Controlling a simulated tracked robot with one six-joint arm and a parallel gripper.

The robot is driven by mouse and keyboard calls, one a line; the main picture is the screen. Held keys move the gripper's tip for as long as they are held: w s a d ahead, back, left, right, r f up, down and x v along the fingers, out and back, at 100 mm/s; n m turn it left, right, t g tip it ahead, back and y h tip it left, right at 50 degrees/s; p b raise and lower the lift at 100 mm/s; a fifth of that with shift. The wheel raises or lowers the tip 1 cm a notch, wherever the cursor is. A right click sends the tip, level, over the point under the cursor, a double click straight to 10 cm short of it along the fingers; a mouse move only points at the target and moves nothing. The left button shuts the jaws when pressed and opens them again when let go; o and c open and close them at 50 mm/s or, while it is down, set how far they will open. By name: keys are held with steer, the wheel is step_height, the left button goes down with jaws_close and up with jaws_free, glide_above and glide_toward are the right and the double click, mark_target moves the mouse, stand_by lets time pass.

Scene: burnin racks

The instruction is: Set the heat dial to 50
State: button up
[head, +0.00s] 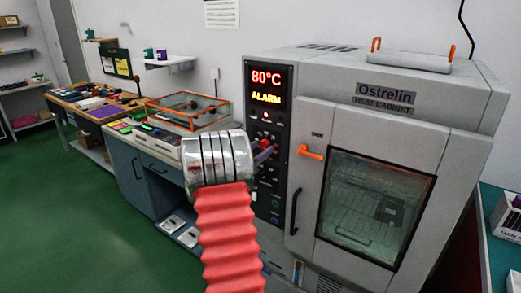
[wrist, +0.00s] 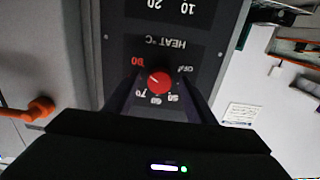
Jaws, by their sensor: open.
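The heat dial (wrist: 160,82) is a small round red knob on the dark control panel of the heat cabinet (head: 400,110). In the wrist view the panel is upside down, with "HEAT °C", OFF, and white and red numbers around the dial. A pale mark on the knob seems to point up-left, toward the red number. The display (head: 267,84) reads 80°C above ALARM. My gripper (wrist: 162,100) is open, its dark fingers on either side of the dial; I cannot tell whether they touch it. In the head view my arm hides part of the panel.
An orange handle (head: 310,152) and a glass door (head: 372,208) are right of the panel. A bench with an orange-framed box (head: 186,108) stands left; green floor lies open at lower left.

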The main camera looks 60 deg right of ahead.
steer(key=c, duration=0.9)
steer(key=shift+d, duration=0.25)
steer(key=shift+c, duration=0.7)
steer(key=shift+a, duration=0.2)
